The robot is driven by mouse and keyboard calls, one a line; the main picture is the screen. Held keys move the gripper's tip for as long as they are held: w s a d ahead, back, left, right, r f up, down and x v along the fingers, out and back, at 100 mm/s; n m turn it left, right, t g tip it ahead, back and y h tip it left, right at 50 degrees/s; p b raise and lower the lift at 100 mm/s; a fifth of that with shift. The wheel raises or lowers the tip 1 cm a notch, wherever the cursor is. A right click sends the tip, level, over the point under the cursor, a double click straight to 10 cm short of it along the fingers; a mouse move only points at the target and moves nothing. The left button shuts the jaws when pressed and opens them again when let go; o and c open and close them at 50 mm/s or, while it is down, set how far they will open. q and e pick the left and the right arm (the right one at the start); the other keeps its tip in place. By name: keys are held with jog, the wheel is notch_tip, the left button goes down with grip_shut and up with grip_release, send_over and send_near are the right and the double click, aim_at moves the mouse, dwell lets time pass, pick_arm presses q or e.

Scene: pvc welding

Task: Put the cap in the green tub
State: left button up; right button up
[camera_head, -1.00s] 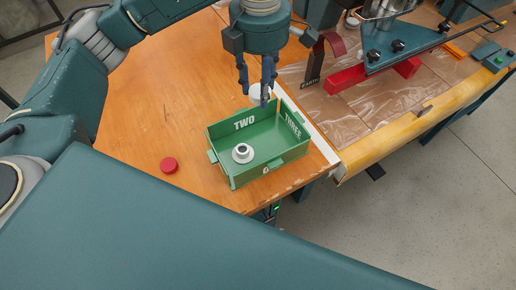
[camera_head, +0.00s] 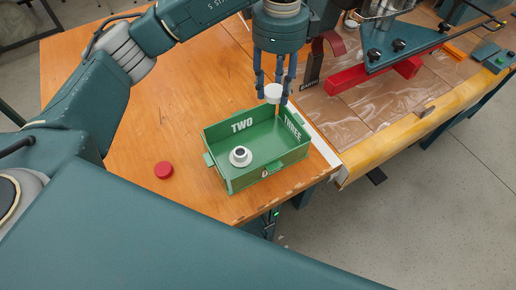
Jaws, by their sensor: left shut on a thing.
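My left gripper (camera_head: 274,88) is shut on a small white round piece, which looks like the cap (camera_head: 273,92). It holds it above the far right corner of the green tub (camera_head: 232,180), as seen in the picture. The tub is open at the top and stands near the table's front corner, with "TWO" and "THREE" on its inner walls. A white round fitting (camera_head: 240,157) with a dark hole sits inside the tub at the left. My right gripper is not in view.
A red round piece (camera_head: 163,170) lies on the wooden table (camera_head: 140,130) left of the tub. At the right stands a film-covered bench with a red bar (camera_head: 345,82) and a teal clamp plate.

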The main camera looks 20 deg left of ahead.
pick_arm(q)
send_over(271, 144)
notch_tip(271, 144, down, 15)
jog(key=shift+s+a+r, duration=0.1)
notch_tip(271, 144, down, 4)
jog(key=shift+f+p, duration=0.25)
jog(key=shift+p, duration=0.15)
jog(key=shift+f, duration=0.3)
jog(key=shift+f, duration=0.2)
jog(key=o, duration=0.8)
jog(key=shift+r, duration=0.15)
